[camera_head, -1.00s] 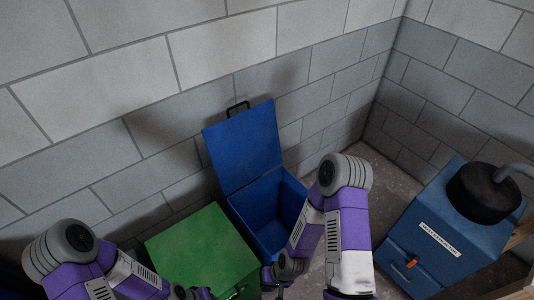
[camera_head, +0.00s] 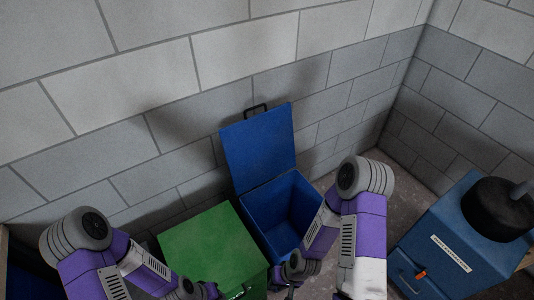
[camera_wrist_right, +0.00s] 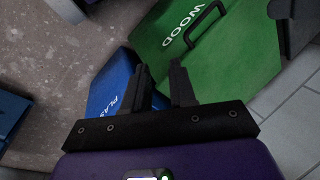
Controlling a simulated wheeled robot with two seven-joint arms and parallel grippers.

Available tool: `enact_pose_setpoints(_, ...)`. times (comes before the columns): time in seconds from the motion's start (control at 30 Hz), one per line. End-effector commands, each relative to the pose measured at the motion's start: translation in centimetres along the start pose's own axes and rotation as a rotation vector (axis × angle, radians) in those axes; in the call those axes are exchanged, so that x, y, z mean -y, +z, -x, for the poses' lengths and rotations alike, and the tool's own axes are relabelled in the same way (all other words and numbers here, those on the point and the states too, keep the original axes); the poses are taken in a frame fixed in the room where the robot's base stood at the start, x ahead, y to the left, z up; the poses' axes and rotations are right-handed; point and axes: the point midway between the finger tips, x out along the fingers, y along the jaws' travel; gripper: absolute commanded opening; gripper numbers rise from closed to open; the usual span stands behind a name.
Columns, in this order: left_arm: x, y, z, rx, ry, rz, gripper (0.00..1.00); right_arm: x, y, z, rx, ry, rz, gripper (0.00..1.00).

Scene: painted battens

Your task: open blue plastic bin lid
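The blue plastic bin (camera_head: 270,232) stands against the block wall, its inside showing. Its blue lid (camera_head: 258,147) is swung up and back at the wall, with a black handle on its top edge. In the right wrist view, the blue bin's front (camera_wrist_right: 112,84) shows partly cut white letters. My right gripper (camera_wrist_right: 160,72) is open with nothing between its fingers, above the blue bin's front and the green bin's edge. It also shows low in the head view (camera_head: 290,284), apart from the lid. My left gripper (camera_head: 205,291) is mostly cut off at the bottom edge.
A green bin (camera_head: 212,246) with its lid down stands left of the blue one; in the wrist view its face (camera_wrist_right: 225,50) reads WOOD and has a black handle. A blue cabinet (camera_head: 449,250) with a black round item (camera_head: 497,208) stands at right. Bare floor lies between.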

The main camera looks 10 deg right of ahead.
Motion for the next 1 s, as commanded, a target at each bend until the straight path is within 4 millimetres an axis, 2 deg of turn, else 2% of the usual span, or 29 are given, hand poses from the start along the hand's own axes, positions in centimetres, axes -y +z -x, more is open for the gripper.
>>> enact_pose_setpoints(0.03, -0.3, 0.0, 0.7, 0.0, 0.0, 0.0, 0.26, 0.1, 0.0, 0.9, -0.002, 0.0, -0.001, 0.26)
enact_pose_setpoints(0.5, -1.4, 0.2, 3.7, 0.0, 0.0, 0.0, 0.26, 0.1, 0.0, 5.3, -0.002, 0.0, 0.0, 0.26)
enact_pose_setpoints(1.0, -1.4, 0.2, 3.8, 0.0, 0.0, 0.0, 0.26, 0.0, 0.0, 5.6, -0.001, 0.0, 0.001, 0.26)
